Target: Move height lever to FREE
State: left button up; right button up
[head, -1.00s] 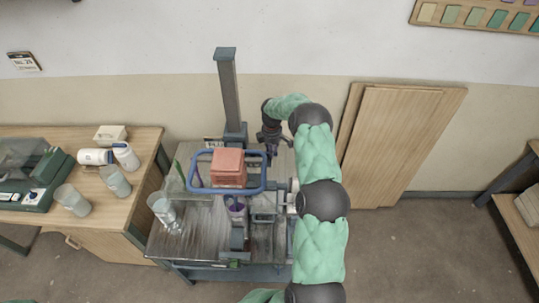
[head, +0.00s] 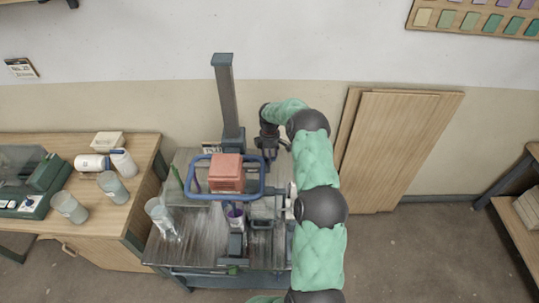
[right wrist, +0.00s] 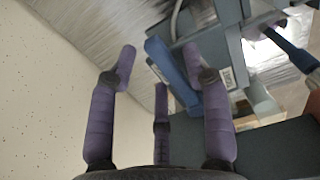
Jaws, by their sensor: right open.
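A mixer-like machine with a grey upright column (head: 229,100) stands on a metal-topped table (head: 190,245). Its orange-red motor housing (head: 227,172) sits inside a blue loop handle (head: 207,196). My right gripper (head: 268,156) is open, fingers spread, beside the column on its right. In the right wrist view, a blue bar (right wrist: 166,63) shows between the spread fingers of the right gripper (right wrist: 158,68); it may be the height lever, and I cannot tell whether a finger touches it. A small label (right wrist: 228,78) is nearby, too small to read. My left gripper is out of view.
A clear cup (head: 161,216) is at the table's left edge. The wooden bench (head: 105,225) on the left holds cups, white bottles and a green device. Wooden boards (head: 405,150) lean on the wall at right.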

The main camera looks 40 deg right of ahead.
notch_tip(320, 180, up, 12)
dwell(0.6)
jog(key=shift+f, duration=0.1)
dwell(0.4)
